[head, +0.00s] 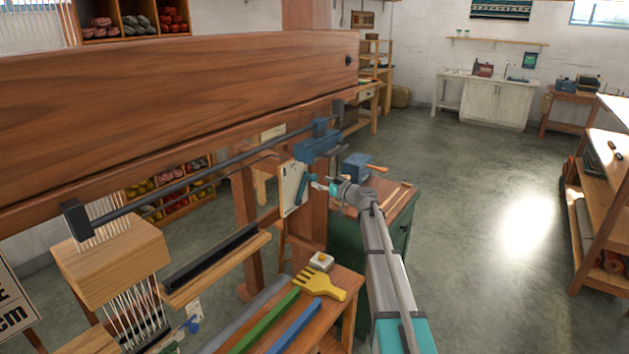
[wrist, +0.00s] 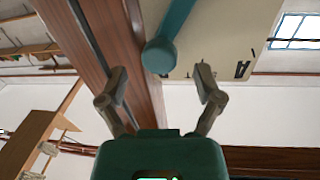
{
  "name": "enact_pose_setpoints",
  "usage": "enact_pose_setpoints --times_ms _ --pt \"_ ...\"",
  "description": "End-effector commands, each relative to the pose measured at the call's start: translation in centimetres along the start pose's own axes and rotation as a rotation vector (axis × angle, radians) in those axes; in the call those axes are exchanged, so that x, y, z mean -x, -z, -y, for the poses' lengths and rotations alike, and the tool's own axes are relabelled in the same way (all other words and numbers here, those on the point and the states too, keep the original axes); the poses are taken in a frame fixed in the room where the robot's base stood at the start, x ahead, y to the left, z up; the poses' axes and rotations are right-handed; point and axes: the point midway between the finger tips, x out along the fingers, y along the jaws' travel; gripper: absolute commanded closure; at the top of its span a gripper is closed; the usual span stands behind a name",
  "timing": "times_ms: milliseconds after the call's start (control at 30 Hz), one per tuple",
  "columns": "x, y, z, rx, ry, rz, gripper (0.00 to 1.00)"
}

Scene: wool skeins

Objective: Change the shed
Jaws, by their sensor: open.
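The loom's cream panel (head: 290,186) is fixed by the wooden post, with a teal lever (head: 302,188) on its face. In the wrist view the lever (wrist: 174,30) ends in a round teal knob (wrist: 159,56), and the panel (wrist: 220,35) carries black marks, one like a letter A. My gripper (head: 318,183) is at the panel, close to the lever. In the wrist view my gripper (wrist: 158,82) is open and empty, one finger on each side of the knob's line. The knob appears just beyond the fingertips; I cannot tell the exact gap.
A thick wooden beam (head: 180,85) crosses above, with a dark rod (head: 210,165) and blue clamp (head: 317,143) below it. A green cabinet (head: 401,235) stands behind my arm. A yellow comb (head: 321,285) lies on the front bench.

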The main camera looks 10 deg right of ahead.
Motion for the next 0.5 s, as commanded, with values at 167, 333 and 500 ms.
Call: enact_pose_setpoints --times_ms 167,333,500 --pt "-2.2 0.0 -0.1 0.0 0.001 0.0 0.16" --pt "-3.2 0.0 0.0 0.0 0.0 0.0 0.16" --pt "-3.4 0.0 0.0 0.0 0.0 0.0 0.16"
